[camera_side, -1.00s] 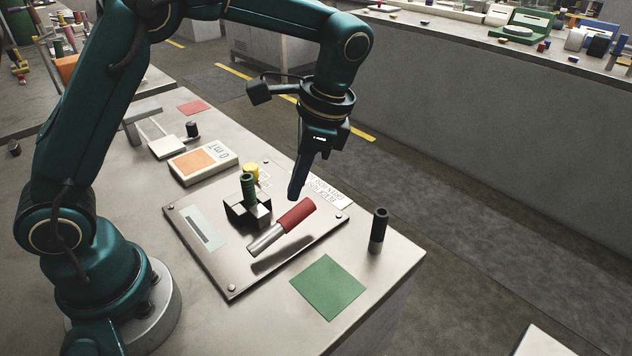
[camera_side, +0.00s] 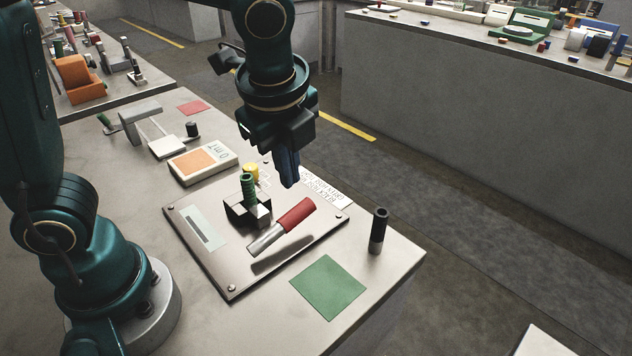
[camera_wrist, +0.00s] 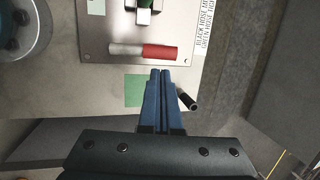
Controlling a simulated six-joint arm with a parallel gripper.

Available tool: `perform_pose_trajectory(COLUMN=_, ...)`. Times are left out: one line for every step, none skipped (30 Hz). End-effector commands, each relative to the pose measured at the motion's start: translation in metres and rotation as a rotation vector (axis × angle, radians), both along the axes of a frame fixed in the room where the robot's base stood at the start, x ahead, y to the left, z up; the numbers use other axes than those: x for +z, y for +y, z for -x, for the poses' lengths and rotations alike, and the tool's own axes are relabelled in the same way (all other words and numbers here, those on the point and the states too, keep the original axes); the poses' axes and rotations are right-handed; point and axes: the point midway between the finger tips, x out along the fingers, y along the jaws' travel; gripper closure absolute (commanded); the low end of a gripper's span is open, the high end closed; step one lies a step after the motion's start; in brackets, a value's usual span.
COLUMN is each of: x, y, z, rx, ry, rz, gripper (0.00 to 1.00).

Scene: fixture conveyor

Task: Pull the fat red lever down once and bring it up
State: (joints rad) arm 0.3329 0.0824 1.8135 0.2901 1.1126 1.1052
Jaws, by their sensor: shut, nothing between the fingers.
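The fat red lever (camera_side: 295,217) has a thick red grip on a silver shaft (camera_side: 264,241). It lies at a low slant over the metal plate (camera_side: 216,273), its red end toward the right. In the wrist view the lever (camera_wrist: 160,52) lies level across the plate, just beyond my fingertips. My gripper (camera_side: 291,184) is shut and empty, fingers pointing down, above and behind the red grip in the side view. Its blue fingers show together in the wrist view (camera_wrist: 160,72). They look apart from the lever.
A green-handled lever (camera_side: 248,188) and a yellow knob (camera_side: 251,172) stand beside the red lever. A dark upright cylinder (camera_side: 378,231) stands near the table edge, right of the plate. A green square (camera_side: 328,287) lies flat in front. An orange-faced meter (camera_side: 203,162) lies behind the plate.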

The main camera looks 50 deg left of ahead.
Motion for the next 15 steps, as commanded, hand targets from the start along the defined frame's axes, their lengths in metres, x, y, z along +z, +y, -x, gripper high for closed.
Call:
perform_pose_trajectory(x=-0.011, y=0.003, z=-0.001, rx=0.003, ry=0.009, rz=-0.004, gripper=1.00)
perform_pose_trajectory(x=-0.017, y=0.004, z=-0.002, rx=0.002, ry=0.008, rz=-0.003, gripper=1.00)
perform_pose_trajectory(x=-0.025, y=0.006, z=-0.004, rx=0.004, ry=0.009, rz=-0.003, gripper=1.00)
perform_pose_trajectory(x=-0.031, y=0.007, z=-0.006, rx=0.004, ry=0.008, rz=-0.002, gripper=1.00)
perform_pose_trajectory(x=-0.036, y=0.008, z=-0.007, rx=0.004, ry=0.007, rz=-0.002, gripper=1.00)
perform_pose_trajectory(x=-0.043, y=0.009, z=-0.008, rx=0.003, ry=0.008, rz=-0.001, gripper=1.00)
perform_pose_trajectory(x=-0.047, y=0.010, z=-0.009, rx=0.002, ry=0.007, rz=-0.002, gripper=1.00)
perform_pose_trajectory(x=-0.052, y=0.011, z=-0.011, rx=0.002, ry=0.007, rz=-0.003, gripper=1.00)
perform_pose_trajectory(x=-0.057, y=0.012, z=-0.012, rx=0.003, ry=0.006, rz=-0.001, gripper=1.00)
perform_pose_trajectory(x=-0.060, y=0.013, z=-0.013, rx=0.002, ry=0.005, rz=-0.001, gripper=1.00)
perform_pose_trajectory(x=-0.063, y=0.013, z=-0.013, rx=0.004, ry=0.005, rz=-0.001, gripper=1.00)
perform_pose_trajectory(x=-0.067, y=0.014, z=-0.014, rx=0.003, ry=0.004, rz=0.000, gripper=1.00)
perform_pose_trajectory(x=-0.069, y=0.014, z=-0.015, rx=0.003, ry=0.004, rz=0.000, gripper=1.00)
perform_pose_trajectory(x=-0.071, y=0.015, z=-0.016, rx=0.002, ry=0.003, rz=-0.001, gripper=1.00)
perform_pose_trajectory(x=-0.072, y=0.015, z=-0.016, rx=0.002, ry=0.002, rz=-0.001, gripper=1.00)
